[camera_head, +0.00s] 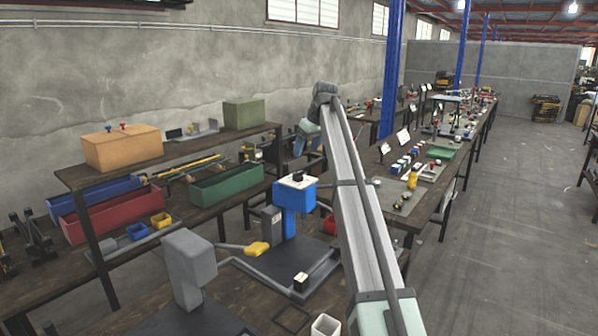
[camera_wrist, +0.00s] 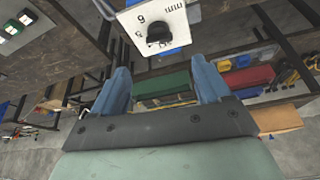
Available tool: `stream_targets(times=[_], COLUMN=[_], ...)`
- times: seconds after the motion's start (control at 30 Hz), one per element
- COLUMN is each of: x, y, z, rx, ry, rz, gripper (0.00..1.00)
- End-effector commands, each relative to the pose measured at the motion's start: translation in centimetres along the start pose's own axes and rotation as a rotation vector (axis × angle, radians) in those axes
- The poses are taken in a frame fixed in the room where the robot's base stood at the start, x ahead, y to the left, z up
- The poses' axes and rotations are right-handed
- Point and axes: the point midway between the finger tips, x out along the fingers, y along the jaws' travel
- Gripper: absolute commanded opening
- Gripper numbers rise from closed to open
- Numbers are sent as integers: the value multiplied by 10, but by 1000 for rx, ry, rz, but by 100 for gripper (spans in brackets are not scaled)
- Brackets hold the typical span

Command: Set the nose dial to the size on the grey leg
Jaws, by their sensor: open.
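The blue press (camera_head: 290,205) stands on the bench near the centre of the head view. On its top is a white dial plate with a black knob (camera_head: 298,177). In the wrist view the white plate (camera_wrist: 172,20) shows "mm", 6 and 5 beside the black knob (camera_wrist: 159,36); the knob's pointer setting is unclear. My gripper (camera_wrist: 160,82) is open and empty, with blue fingers apart and the dial beyond the tips. In the head view my gripper (camera_head: 304,138) is above and behind the press. I cannot tell which part is the grey leg; no size on it is readable.
A grey press-like block (camera_head: 189,268) stands at front left. A yellow handle (camera_head: 257,248) sticks out left of the blue press. Behind are a red bin (camera_head: 115,216), a green bin (camera_head: 228,184) and a shelf with an orange box (camera_head: 123,148). My arm crosses the view right of the press.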

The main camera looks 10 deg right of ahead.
Motion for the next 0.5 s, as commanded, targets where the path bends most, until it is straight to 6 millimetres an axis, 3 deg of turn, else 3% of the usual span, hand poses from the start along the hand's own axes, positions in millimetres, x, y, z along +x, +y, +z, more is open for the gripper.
stream_targets(times=[0.2, 0.5], x=[41, 87], y=[0, 1], z=[1, 1], rx=[1, 2], ry=[-2, -1], rz=[-2, 0], gripper=[77, 77])
